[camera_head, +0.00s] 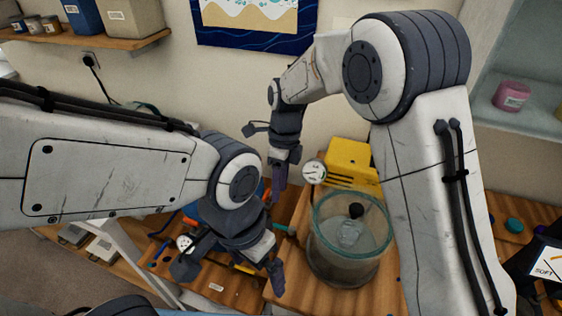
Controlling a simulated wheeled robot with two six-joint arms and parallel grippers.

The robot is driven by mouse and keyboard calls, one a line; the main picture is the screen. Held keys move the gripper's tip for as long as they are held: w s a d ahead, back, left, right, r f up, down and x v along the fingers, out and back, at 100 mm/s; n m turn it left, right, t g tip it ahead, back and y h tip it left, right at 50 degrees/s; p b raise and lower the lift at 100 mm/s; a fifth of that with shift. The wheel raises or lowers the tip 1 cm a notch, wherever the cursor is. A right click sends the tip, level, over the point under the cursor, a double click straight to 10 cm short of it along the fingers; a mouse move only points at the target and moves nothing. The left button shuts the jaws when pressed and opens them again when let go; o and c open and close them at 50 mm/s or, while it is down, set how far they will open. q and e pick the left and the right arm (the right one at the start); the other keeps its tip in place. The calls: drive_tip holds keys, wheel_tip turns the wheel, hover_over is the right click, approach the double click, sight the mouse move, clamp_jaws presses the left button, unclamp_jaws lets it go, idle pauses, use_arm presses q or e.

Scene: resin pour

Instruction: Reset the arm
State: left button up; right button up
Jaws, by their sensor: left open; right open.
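My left gripper (276,280) is the lower one, over the wooden table, left of a glass pot. It points down, is open, and no object shows in it. My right gripper (279,182) is higher and farther back, in front of the wall and above the table's back part. It also points down, open, with nothing visible in it. The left arm comes in from the left edge, and the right arm bends down along the right side. The arms hide part of the table.
The round glass pot (330,265) with a dark knob and a pale lump inside stands on the wooden table (225,287). A yellow machine (349,160) and a round gauge (314,171) are behind it. A shelf (100,46) holds bins at upper left.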

drive_tip(key=s+d+r+n, duration=0.1)
drive_tip(key=s+d+n, duration=0.1)
drive_tip(key=s+n, duration=0.5)
drive_tip(key=s+d+r+n+t+b, duration=0.1)
drive_tip(key=s+d+r+n, duration=0.1)
drive_tip(key=s+n, duration=0.6)
drive_tip(key=s+d+r+n+t, duration=0.1)
drive_tip(key=s+d+r+n, duration=0.1)
drive_tip(key=s+n, duration=0.6)
drive_tip(key=shift+s+d+n+b, duration=0.25)
drive_tip(key=shift+d+n+b, duration=0.05)
drive_tip(key=shift+n, duration=2.8)
